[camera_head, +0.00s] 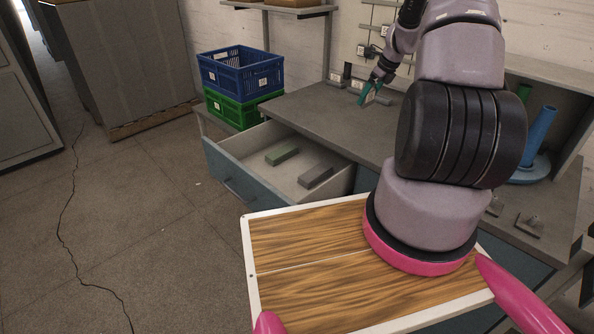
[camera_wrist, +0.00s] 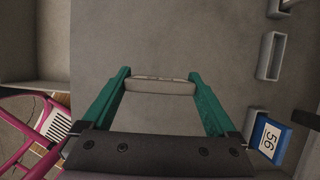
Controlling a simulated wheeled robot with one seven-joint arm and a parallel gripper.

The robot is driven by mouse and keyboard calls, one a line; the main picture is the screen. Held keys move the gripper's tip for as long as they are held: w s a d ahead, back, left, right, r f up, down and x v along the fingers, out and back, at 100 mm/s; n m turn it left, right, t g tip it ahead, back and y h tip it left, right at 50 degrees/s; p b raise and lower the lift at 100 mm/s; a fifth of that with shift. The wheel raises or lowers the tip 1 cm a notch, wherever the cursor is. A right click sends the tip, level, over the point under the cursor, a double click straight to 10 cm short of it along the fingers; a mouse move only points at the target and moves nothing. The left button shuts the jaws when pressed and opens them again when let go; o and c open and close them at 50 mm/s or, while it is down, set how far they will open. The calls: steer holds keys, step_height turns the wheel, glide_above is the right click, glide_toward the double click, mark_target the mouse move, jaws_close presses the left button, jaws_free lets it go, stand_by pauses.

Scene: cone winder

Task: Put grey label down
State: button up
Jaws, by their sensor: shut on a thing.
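My gripper (camera_wrist: 158,76) has two teal fingers and is shut on the grey label (camera_wrist: 160,87), a small light-grey bar held crosswise between the fingertips. Plain grey bench top lies beneath it in the wrist view; whether the label touches that surface cannot be told. In the head view my gripper (camera_head: 370,94) is over the back part of the grey bench (camera_head: 318,113), near the wall, and the label is too small there to make out clearly.
An open drawer (camera_head: 228,184) holds a green block (camera_head: 282,156) and a grey block (camera_head: 315,177). A blue crate (camera_head: 240,72) sits on a green crate (camera_head: 236,112) at left.

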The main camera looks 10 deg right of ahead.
steer(key=s+a+f+n+g, duration=0.1)
steer(key=s+a+n+g, duration=0.3)
steer(key=a+n, duration=0.6)
steer(key=s+a+f+n+g, duration=0.1)
steer(key=s+a+n+g, duration=0.25)
steer(key=a+n, duration=0.65)
steer(key=m+t, duration=0.7)
steer(key=m, duration=1.3)
glide_above(281, 176)
steer(key=s+d, duration=0.1)
step_height(281, 176, down, 16)
steer(key=shift+t, duration=0.25)
step_height(281, 176, down, 9)
steer(key=shift+s+r, duration=0.1)
steer(key=shift+s, duration=0.05)
